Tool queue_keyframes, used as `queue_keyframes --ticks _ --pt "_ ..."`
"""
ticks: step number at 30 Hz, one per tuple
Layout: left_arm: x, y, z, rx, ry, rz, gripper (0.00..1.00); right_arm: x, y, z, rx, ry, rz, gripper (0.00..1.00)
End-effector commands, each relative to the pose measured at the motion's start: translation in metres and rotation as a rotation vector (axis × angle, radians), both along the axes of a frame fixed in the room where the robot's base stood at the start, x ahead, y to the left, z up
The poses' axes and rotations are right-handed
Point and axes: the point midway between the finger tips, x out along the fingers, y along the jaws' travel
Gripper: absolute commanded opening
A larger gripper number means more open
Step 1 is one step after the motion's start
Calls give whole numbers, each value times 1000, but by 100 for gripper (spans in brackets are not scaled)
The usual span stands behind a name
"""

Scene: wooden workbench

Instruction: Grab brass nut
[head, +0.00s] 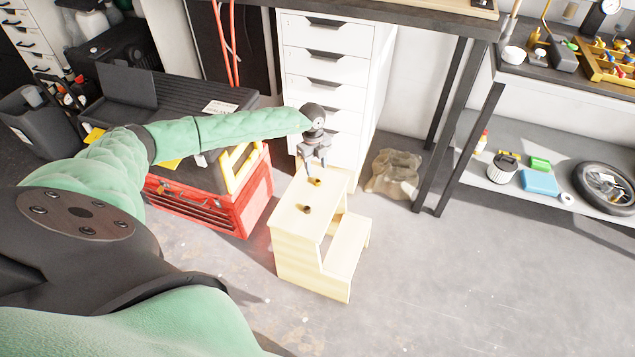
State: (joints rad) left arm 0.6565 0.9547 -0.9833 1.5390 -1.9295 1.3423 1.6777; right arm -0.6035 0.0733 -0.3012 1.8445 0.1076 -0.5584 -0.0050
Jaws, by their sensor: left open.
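A small brass nut (315,182) lies on the top step of a pale wooden step stool (285,228). My left gripper (313,168) hangs over the stool top, fingers pointing down, open, just above the brass nut. I cannot tell whether the fingertips are beside it or still clear of it. A second small brownish-gold piece (304,208) lies nearer on the same top; it is too small to tell exactly what it is. My right gripper is not in view.
A white drawer cabinet (330,75) stands right behind the stool. A red toolbox (215,208) is to its left. A crumpled tan bag (394,174) sits on the floor behind right. A shelf unit (520,165) stands at right. The floor in front right is clear.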

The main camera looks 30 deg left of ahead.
Motion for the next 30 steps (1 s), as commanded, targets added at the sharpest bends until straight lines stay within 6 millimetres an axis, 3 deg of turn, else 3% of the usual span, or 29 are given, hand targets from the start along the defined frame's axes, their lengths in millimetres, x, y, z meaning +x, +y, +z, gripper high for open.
queue_keyframes --ticks 5,15,22,23,30 --pt "-2 -2 -11 -1 1 -1 47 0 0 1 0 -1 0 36" --pt "-6 -8 -51 -2 0 -2 47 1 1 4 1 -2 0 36" --pt "-7 -8 -54 -2 -1 -3 47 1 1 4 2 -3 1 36" --pt "-7 -8 -54 -2 -1 -3 45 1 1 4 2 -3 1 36" --pt "-7 -8 -54 -2 -1 -3 0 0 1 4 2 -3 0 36"
